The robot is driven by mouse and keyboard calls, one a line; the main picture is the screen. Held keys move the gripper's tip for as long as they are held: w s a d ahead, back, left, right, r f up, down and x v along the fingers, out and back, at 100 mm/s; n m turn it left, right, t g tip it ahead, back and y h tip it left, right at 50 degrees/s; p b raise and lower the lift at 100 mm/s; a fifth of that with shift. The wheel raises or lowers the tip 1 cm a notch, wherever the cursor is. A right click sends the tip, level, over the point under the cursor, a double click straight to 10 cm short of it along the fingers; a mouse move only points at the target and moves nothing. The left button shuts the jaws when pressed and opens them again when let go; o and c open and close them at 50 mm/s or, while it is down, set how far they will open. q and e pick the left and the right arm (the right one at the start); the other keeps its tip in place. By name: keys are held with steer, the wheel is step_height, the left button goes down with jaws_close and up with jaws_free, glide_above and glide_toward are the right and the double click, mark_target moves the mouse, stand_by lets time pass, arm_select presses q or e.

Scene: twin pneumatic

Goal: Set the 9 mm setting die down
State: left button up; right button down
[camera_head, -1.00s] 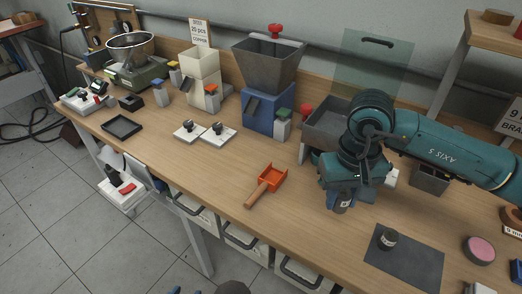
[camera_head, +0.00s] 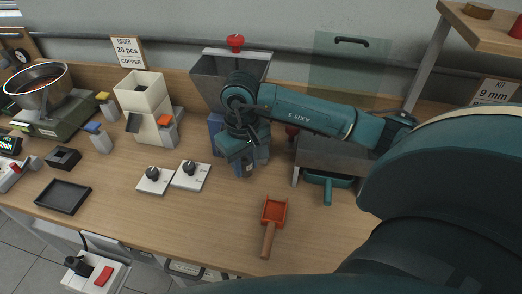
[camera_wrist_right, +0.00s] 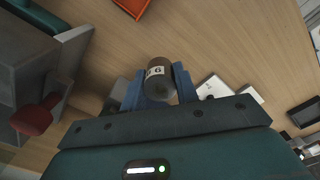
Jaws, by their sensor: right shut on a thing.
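The die (camera_wrist_right: 160,78) is a short dark grey cylinder with a white label. Its digit looks like a 6, or a 9 upside down; I cannot tell which. My right gripper (camera_wrist_right: 158,88) is shut on it, with blue fingers on either side. My left gripper is out of view.
An orange scoop (camera_head: 273,212) lies on the bench at the front. A grey bin (camera_head: 335,152) stands to the right, with a teal-handled tool (camera_head: 328,186) before it. A black tray (camera_head: 62,196) lies at the left. Bare bench shows between the plates and scoop.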

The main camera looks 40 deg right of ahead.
mark_target(247, 174)
step_height(247, 174, down, 4)
steer(key=shift+s+r+b, duration=0.15)
steer(key=shift+r+b, duration=0.1)
steer(key=shift+b, duration=0.3)
steer(key=shift+f, duration=0.25)
step_height(247, 174, down, 3)
steer(key=shift+f+b, duration=0.1)
steer(key=shift+b, duration=0.8)
steer(key=shift+f, duration=0.3)
steer(key=shift+r, duration=0.1)
steer(key=shift+f, duration=0.2)
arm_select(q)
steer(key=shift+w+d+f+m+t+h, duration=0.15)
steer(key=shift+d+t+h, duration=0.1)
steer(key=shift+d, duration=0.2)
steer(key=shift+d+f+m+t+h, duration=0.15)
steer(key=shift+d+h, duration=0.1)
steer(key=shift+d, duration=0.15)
arm_select(e)
steer(key=c, duration=1.1)
jaws_free()
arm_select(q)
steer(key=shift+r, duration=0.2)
arm_select(e)
steer(key=shift+o, duration=0.2)
steer(key=shift+r, duration=0.15)
